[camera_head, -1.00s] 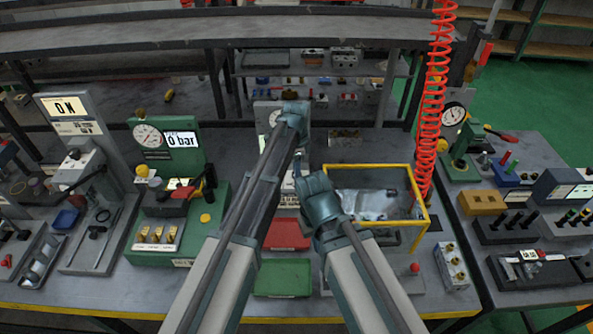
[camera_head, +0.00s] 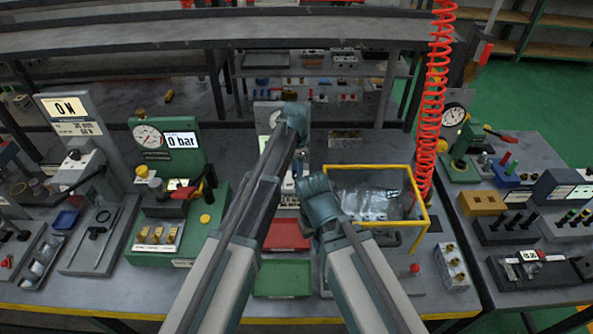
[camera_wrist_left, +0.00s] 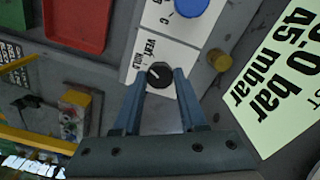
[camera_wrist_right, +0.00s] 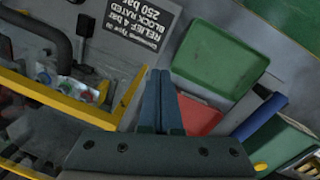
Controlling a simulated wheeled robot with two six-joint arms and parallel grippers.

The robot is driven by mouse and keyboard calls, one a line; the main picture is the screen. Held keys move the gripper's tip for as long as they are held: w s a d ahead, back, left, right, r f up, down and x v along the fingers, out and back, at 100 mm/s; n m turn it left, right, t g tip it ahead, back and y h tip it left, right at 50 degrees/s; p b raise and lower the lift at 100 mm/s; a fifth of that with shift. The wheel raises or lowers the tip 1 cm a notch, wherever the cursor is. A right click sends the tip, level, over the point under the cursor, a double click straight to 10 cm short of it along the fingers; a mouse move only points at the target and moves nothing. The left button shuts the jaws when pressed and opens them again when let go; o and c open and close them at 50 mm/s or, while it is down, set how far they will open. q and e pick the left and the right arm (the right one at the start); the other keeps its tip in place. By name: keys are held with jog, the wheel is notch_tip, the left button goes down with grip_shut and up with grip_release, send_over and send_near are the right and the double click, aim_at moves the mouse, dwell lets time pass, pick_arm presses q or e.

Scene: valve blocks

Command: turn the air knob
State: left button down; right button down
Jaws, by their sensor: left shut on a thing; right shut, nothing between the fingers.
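The black knob (camera_wrist_left: 160,75) sits on a white plate with VENT and HOLD printed beside it, in the left wrist view. Its white pointer mark faces toward the lettering. My left gripper (camera_wrist_left: 158,84) is shut on this knob, one finger on each side. In the head view my left gripper (camera_head: 294,118) is at the middle back of the bench, and its fingers and the knob are hidden. My right gripper (camera_head: 318,190) is lower and right of it. In the right wrist view its fingers (camera_wrist_right: 159,75) are shut together and empty.
A blue knob (camera_wrist_left: 190,5) and a brass knob (camera_wrist_left: 219,60) are near the black knob. A yellow-rimmed bin (camera_head: 425,205) stands right of my right gripper. A red tray (camera_head: 287,235) and green tray (camera_head: 282,279) lie between my arms.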

pick_arm(q)
jog(key=n, duration=1.4)
dwell(0.5)
jog(key=shift+c, duration=2.3)
grip_release()
notch_tip(320, 180, up, 14)
jog(key=p, duration=1.3)
jog(key=shift+p, duration=0.4)
